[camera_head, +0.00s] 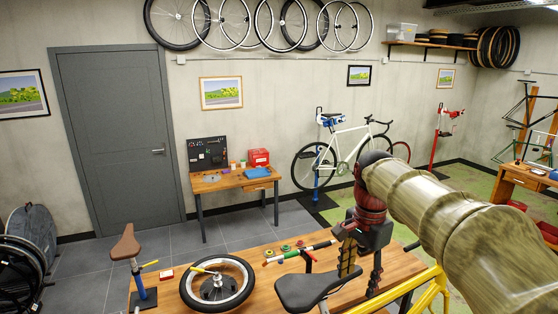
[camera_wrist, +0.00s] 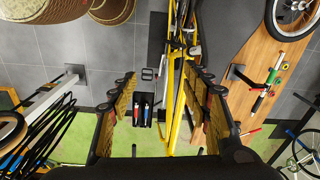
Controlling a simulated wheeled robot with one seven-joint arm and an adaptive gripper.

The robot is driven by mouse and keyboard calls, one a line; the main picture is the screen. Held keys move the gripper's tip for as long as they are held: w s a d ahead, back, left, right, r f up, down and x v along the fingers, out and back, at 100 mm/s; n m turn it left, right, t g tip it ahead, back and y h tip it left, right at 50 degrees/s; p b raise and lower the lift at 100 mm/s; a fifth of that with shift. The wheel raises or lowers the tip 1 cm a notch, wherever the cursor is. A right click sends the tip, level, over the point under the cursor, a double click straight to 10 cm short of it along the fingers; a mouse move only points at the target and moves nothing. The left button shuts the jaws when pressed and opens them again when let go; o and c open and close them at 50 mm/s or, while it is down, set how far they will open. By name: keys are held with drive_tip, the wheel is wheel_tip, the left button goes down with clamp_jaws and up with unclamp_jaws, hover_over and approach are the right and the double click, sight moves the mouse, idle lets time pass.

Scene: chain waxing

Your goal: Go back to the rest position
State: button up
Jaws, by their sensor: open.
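My gripper (camera_head: 360,283) hangs fingers-down at the right of the head view, over the right part of the near wooden workbench. In the wrist view my gripper (camera_wrist: 160,74) has its two ribbed fingers spread wide with nothing held between them. Below the gap, the yellow bicycle frame (camera_wrist: 176,90) and grey floor tiles show. Part of my arm blocks the right side of the head view.
The near workbench (camera_head: 262,290) holds a wheel (camera_head: 217,285), small round tins (camera_head: 285,248) and a tube-like stand part (camera_head: 300,253). A black saddle (camera_head: 303,290) and the yellow frame (camera_head: 432,290) stand close to my gripper. A second bench (camera_head: 235,181) stands by the wall.

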drive_tip(key=s+f+n+t+b, duration=0.2)
drive_tip(key=s+f+n+b, duration=0.4)
drive_tip(key=s+f+b, duration=0.6)
drive_tip(key=s+f+n+t+b, duration=0.3)
drive_tip(key=s+f+n+b, duration=0.2)
drive_tip(key=s+f+b, duration=0.6)
wheel_tip(320, 180, down, 7)
drive_tip(key=shift+s+d+r+n+b, duration=0.1)
drive_tip(key=shift+s+d+n+b, duration=0.25)
drive_tip(key=shift+b, duration=0.45)
drive_tip(key=shift+a, duration=0.15)
drive_tip(key=shift+c, duration=0.4)
